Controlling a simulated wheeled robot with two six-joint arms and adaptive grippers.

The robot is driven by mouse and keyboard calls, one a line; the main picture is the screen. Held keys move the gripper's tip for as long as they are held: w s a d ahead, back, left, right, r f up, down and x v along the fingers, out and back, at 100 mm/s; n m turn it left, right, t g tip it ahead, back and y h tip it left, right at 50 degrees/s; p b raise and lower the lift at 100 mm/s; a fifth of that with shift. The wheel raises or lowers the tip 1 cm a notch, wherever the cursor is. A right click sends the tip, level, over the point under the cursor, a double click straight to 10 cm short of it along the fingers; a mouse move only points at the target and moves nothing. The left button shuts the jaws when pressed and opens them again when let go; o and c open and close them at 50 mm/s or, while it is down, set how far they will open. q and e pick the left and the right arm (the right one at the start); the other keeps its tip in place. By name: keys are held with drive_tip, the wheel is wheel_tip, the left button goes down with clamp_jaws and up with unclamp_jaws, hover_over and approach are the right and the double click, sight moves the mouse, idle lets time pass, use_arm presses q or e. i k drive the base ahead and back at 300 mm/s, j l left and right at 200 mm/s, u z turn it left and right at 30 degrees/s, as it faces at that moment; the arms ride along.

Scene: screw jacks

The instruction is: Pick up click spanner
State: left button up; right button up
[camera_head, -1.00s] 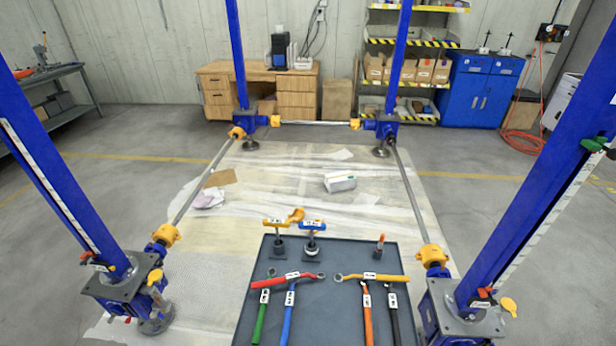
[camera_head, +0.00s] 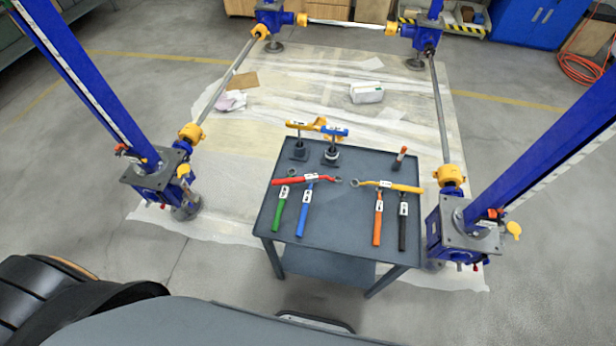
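Several hand tools lie on a dark grey table. A red-handled tool (camera_head: 297,181) and a yellow-handled tool (camera_head: 398,187) lie crosswise, with ring-shaped ends toward the middle. Below them lie tools with green (camera_head: 278,216), blue (camera_head: 304,212), orange (camera_head: 377,224) and black (camera_head: 403,224) handles, each with a white label. I cannot tell which one is the click spanner. Neither gripper shows in the head view.
The grey table (camera_head: 335,241) also holds upright yellow (camera_head: 299,124) and blue (camera_head: 333,131) tools and a small orange-topped piece (camera_head: 401,153). Blue jack columns stand left (camera_head: 92,98) and right (camera_head: 540,160). A white box (camera_head: 367,93) lies on the floor sheet. The table's middle is clear.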

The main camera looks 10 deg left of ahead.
sight(311, 178)
drive_tip(key=i+j+z, duration=0.2)
drive_tip(key=j, duration=0.75)
drive_tip(key=j+z, duration=0.2)
drive_tip(key=j, duration=0.7)
drive_tip(key=k+j+z, duration=0.2)
drive_tip(key=j, duration=0.75)
drive_tip(key=j+z, duration=0.25)
drive_tip(key=j, duration=0.7)
